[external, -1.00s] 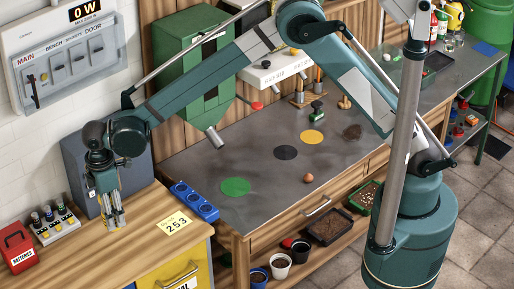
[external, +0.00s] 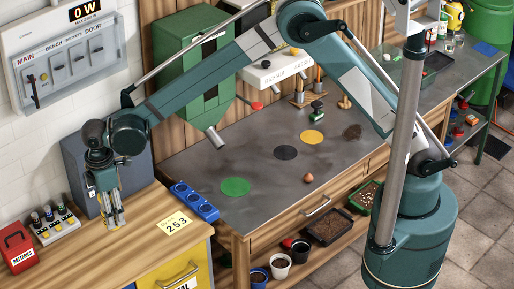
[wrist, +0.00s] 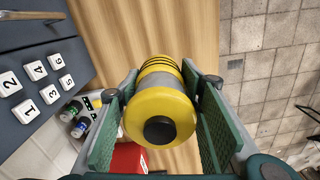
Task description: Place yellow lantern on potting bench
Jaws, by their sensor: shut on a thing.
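The yellow lantern (wrist: 160,108) is a round yellow body with a black knob and a grey middle, seen end-on in the wrist view. It sits between the green finger pads of my gripper (wrist: 160,125), which is shut on it. In the external view my gripper (external: 115,218) points down at the wooden counter on the left and mostly hides the lantern. I cannot tell whether the lantern touches the counter. The grey-topped bench (external: 255,208) with green, black and yellow round spots stands to the right and looks like the potting bench.
A dark keypad safe (external: 80,170), a battery rack (external: 54,222) and a red battery box (external: 17,247) stand close to my gripper. A blue socket strip (external: 194,200) lies between counter and bench. A small brown ball (external: 308,178) lies on the bench. The bench's front left is clear.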

